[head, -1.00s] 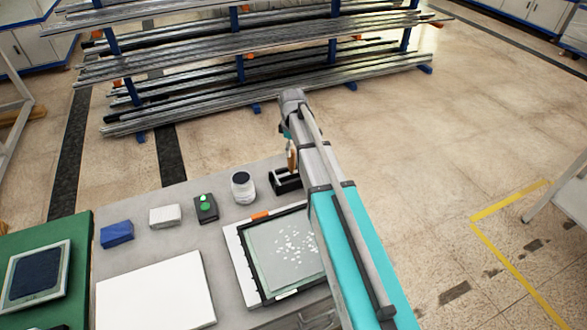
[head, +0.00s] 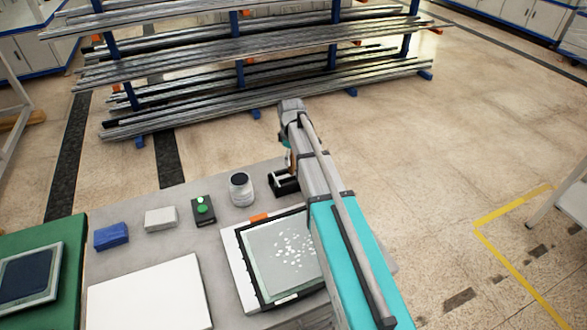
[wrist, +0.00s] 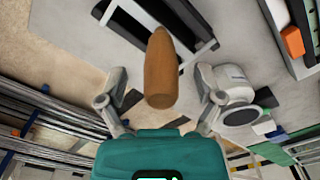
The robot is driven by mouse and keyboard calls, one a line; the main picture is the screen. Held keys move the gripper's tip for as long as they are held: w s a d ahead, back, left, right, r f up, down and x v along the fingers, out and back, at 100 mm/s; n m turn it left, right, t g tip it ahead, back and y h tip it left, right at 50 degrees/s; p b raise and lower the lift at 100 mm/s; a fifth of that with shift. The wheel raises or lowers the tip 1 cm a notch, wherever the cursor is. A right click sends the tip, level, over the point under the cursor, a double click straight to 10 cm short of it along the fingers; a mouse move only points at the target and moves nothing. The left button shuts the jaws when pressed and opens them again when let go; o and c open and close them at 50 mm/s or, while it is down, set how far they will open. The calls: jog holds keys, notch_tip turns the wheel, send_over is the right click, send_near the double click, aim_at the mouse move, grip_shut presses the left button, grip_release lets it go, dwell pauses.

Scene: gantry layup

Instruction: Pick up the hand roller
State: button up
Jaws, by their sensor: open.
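The hand roller shows its brown wooden handle (wrist: 161,72) in the wrist view, pointing up toward my gripper (wrist: 160,88). The handle lies between the two spread fingers, with a gap on each side. My gripper is open and holds nothing. In the head view, a small part of the handle (head: 289,158) shows beside my arm, above a black holder (head: 284,185) at the table's far edge. My arm hides part of the holder, and the roller's lower end is hard to make out.
A white jar (head: 241,188) stands left of the holder; it also shows close to the right finger in the wrist view (wrist: 228,84). A green-and-black button box (head: 203,210), a pale block (head: 160,219), a blue block (head: 111,236) and a black-framed panel (head: 262,293) share the grey table.

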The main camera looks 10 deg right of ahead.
grip_shut()
dwell(0.4)
jog(key=shift+r, duration=0.15)
notch_tip(320, 180, up, 3)
jog(key=p, duration=0.3)
jog(key=shift+f, duration=0.2)
jog(key=s+a+r+p, duration=0.8)
jog(key=s+r+p, duration=0.2)
jog(key=s, duration=0.1)
jog(key=shift+s+a, duration=0.15)
dwell(0.5)
